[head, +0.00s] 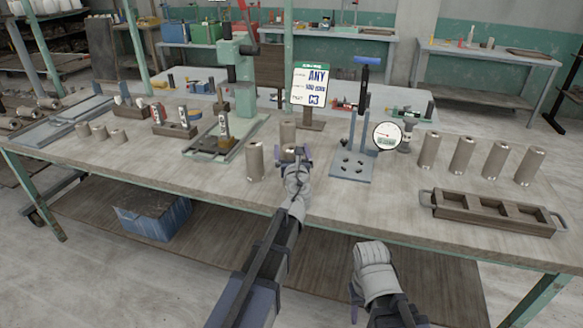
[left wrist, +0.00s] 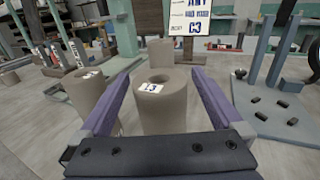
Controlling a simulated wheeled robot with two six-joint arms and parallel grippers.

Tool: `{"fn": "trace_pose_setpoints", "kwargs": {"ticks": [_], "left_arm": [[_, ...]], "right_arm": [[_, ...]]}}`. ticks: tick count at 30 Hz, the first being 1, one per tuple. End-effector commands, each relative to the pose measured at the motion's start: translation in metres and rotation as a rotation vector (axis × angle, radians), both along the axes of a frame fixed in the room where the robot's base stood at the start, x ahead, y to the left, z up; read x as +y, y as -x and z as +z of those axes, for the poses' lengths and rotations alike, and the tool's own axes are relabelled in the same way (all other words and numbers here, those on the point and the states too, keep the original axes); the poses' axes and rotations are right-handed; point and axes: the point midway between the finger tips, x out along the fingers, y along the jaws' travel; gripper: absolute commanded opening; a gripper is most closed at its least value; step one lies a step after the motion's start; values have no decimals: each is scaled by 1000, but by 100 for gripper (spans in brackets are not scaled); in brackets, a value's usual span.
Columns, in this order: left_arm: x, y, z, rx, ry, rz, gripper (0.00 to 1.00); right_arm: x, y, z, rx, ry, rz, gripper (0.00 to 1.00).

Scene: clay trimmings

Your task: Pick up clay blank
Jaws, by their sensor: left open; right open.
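In the head view my left gripper (head: 293,157) reaches over the table, beside the left blank (head: 254,162) and in front of the rear blank (head: 288,133). My right gripper (head: 356,291) is open, low in front of the table edge, partly hidden.
Several more blanks (head: 463,156) stand in a row at the right, behind a wooden tray (head: 487,221) with compartments. A blue-grey stand (head: 351,167) and a round dial (head: 387,136) are right of my left gripper. A green press (head: 238,85) stands to the left.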

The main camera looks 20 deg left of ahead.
Motion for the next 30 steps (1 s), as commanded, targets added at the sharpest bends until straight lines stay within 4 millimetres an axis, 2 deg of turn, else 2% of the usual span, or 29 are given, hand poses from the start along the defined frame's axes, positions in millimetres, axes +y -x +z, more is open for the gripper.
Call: {"fn": "trace_pose_setpoints", "kwargs": {"ticks": [3,30], "left_arm": [[0,1,0,0,0,0,100],[0,1,0,0,0,0,0]], "right_arm": [[0,0,0,0,0,0,50],[0,0,0,0,0,0,50]]}}
